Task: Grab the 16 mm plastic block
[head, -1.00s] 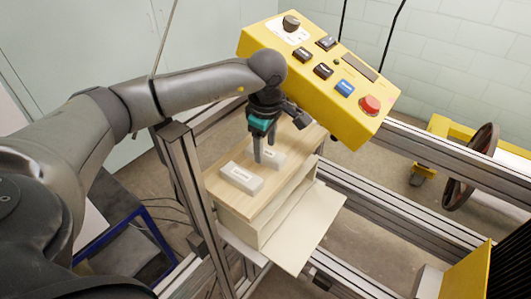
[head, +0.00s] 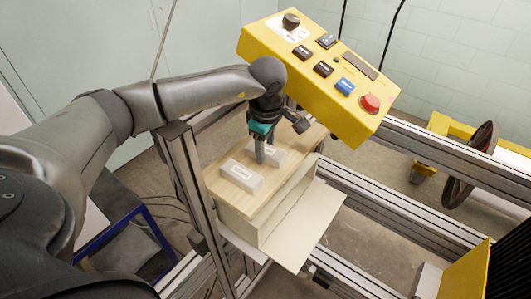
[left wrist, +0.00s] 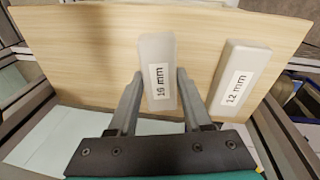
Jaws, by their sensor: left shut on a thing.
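The 16 mm plastic block (left wrist: 157,62) is pale grey with a printed label. It stands between the fingers of my left gripper (left wrist: 156,88) in the left wrist view. In the head view the 16 mm block (head: 277,152) is partly hidden behind the fingers of the left gripper (head: 264,159). The left gripper is shut on this block, which is on the wooden top. A second block labelled 12 mm (left wrist: 240,80) lies to its right in the left wrist view, and the 12 mm block (head: 241,177) is nearer in the head view. My right gripper is not in view.
The wooden top (head: 228,206) of a small cabinet carries both blocks. A yellow control box (head: 320,75) with buttons and a red knob stands close behind the gripper. Metal frame rails (head: 400,205) run to the right. A pale panel (head: 300,232) slants out at the cabinet's front.

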